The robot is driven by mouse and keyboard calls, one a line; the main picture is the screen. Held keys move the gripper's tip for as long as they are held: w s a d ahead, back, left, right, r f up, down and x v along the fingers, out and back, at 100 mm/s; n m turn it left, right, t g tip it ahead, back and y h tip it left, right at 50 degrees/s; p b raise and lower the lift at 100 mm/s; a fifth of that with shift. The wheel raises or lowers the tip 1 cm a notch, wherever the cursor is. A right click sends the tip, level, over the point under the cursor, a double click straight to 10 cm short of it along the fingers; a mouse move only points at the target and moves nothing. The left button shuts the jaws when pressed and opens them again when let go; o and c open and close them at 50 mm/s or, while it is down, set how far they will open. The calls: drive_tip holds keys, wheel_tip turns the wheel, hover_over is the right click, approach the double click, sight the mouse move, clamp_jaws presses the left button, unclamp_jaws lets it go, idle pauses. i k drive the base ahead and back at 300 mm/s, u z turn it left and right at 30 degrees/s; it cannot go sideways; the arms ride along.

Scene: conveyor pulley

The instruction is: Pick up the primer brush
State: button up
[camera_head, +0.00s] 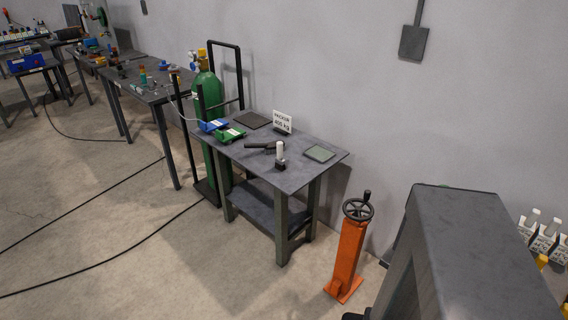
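I cannot pick out the primer brush for certain in the head view. On the small grey table (300,175) in the middle, a dark elongated tool (260,146) lies beside an upright white cylinder with a dark base (280,153). They are too small to identify surely. Several white labelled containers (542,236) stand at the right edge, partly cut off, with yellow items by them. My gripper is not in view.
A green gas cylinder (206,95) stands on a cart left of the table. An orange stand with a handwheel (348,250) stands right of it. A large grey structure (465,240) blocks the lower right. Black cables (100,262) cross the open floor at left.

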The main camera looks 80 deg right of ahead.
sight(279, 162)
drive_tip(key=z, duration=0.05)
drive_tip(key=i, duration=2.45)
drive_tip(key=u, duration=0.95)
drive_tip(key=k, duration=0.15)
drive_tip(key=z, duration=3.35)
